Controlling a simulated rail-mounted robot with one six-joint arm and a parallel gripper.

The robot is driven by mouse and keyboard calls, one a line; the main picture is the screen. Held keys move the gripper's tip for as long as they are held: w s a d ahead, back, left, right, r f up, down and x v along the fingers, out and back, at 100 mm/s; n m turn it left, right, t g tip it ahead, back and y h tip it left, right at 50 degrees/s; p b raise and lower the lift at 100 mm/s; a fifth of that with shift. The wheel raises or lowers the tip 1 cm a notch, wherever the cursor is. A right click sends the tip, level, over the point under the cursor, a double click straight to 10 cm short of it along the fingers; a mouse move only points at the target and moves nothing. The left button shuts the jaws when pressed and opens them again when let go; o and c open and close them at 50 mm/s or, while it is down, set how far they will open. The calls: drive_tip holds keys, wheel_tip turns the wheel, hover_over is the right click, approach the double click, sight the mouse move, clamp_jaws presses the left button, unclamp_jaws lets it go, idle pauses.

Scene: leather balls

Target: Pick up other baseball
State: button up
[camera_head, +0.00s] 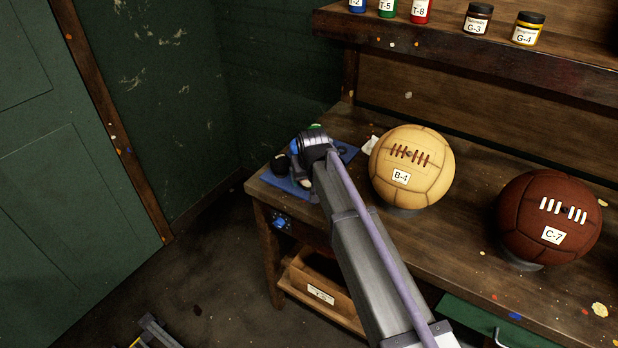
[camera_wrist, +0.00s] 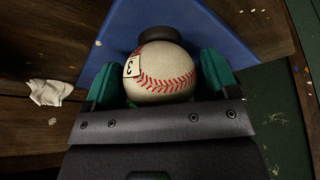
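A white baseball with red stitching (camera_wrist: 160,78) and a numbered label fills the space between the green fingers of my gripper (camera_wrist: 162,85) in the wrist view. The fingers flank it closely on both sides, but I cannot tell if they press on it. Beyond the ball is a dark round piece (camera_wrist: 163,35) on a blue mat (camera_wrist: 235,35). In the head view, my gripper (camera_head: 308,165) is low over the blue mat (camera_head: 290,187) at the table's left end. My arm hides most of that spot, including most of the ball.
A tan ball labelled B-4 (camera_head: 412,167) and a dark brown ball labelled C-7 (camera_head: 548,217) stand on the wooden table (camera_head: 475,235) right of my arm. A shelf (camera_head: 470,48) with paint jars hangs above. A crumpled white scrap (camera_wrist: 50,90) lies beside the mat.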

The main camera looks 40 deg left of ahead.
drive_tip(key=c, duration=0.7)
wheel_tip(320, 180, up, 10)
drive_tip(key=p, duration=1)
drive_tip(key=shift+r, duration=0.15)
